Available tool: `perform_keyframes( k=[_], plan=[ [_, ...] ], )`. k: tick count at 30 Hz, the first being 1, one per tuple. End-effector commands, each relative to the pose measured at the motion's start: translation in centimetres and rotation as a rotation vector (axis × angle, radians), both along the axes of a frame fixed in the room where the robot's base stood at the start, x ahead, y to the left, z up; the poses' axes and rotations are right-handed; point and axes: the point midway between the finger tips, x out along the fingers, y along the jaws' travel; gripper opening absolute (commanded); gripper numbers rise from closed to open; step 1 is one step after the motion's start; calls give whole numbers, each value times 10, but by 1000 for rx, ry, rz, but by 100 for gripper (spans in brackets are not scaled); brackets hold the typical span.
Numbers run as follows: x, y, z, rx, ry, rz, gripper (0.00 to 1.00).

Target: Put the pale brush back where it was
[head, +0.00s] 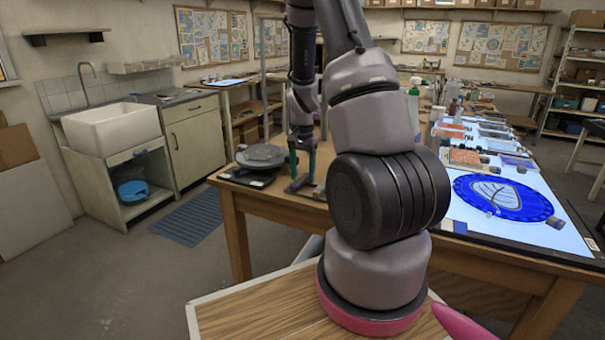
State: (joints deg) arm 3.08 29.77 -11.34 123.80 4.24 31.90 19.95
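My gripper (302,168) points down at the far left part of the wooden worktable, beyond my arm. Its two dark green fingers stand apart, and I see nothing held between them. A small dark teal piece (297,185) lies on the table just below the fingers; I cannot tell what it is. I cannot make out the pale brush for certain; my arm hides the middle of the table. Small brush-like pieces lie by the blue round glass painting (503,197), one at its lower right edge (556,222).
A grey round turntable (262,156) sits on a dark base left of my gripper. The lit white panel (468,228) fills the table's right side, with paint trays (467,157) and bottles behind. A sink (112,128) stands at the left wall. Floor at left is open.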

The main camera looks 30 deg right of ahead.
Motion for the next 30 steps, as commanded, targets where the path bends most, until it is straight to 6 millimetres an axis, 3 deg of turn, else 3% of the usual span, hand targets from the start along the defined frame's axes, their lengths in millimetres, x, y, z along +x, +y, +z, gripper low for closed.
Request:
perform_keyframes(
  k=[8,21,30],
  plan=[
    [0,0,5,0,-1,1,62],
    [1,0,84,-1,-4,1,62],
    [0,0,108,0,0,0,62]
  ],
)
